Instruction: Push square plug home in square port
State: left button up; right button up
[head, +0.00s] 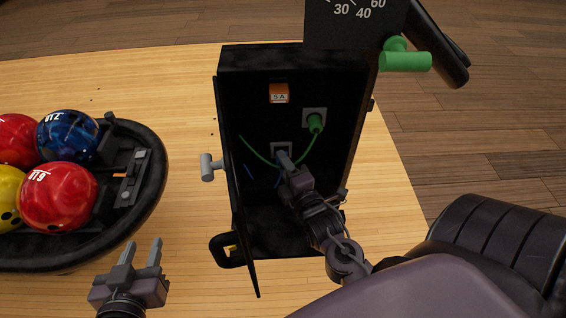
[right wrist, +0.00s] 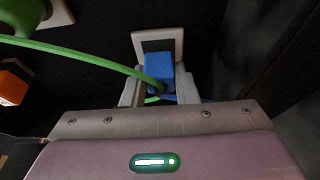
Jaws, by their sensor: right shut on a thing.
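The blue square plug (right wrist: 157,70) is between the fingers of my right gripper (right wrist: 158,92), which is shut on it. It is in front of the square port (right wrist: 158,42), a pale plate with a dark square opening. The plug covers the lower part of the opening; I cannot tell whether it has entered. In the head view the port (head: 281,147) is low on the back wall of the black cabinet (head: 290,58), with my right gripper (head: 287,168) at it. My left gripper (head: 141,252) is open and empty, over the table left of the cabinet.
A green plug (head: 315,123) sits in the upper right port, its green cable (right wrist: 85,54) looping past my right gripper. An orange box (head: 278,93) is on the back wall. The cabinet door (head: 238,215) stands open. A black tray (head: 150,190) of bowling balls is at left.

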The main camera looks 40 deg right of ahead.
dwell(0.8)
jog(key=shift+r+p, duration=0.1)
jog(key=shift+p, duration=0.35)
dwell(0.6)
jog(key=shift+p, duration=0.5)
jog(key=shift+w+d, duration=0.25)
jog(key=shift+w, duration=0.25)
jog(key=o, duration=1)
jog(key=shift+s+a+p, duration=0.2)
jog(key=shift+s+p, duration=0.05)
jog(key=shift+s, duration=1)
jog(key=shift+s+a+p, duration=0.2)
jog(key=shift+s+p, duration=0.1)
jog(key=shift+s, duration=1)
jog(key=shift+s+a+p, duration=0.2)
jog(key=shift+s+p, duration=0.05)
jog(key=shift+s, duration=1)
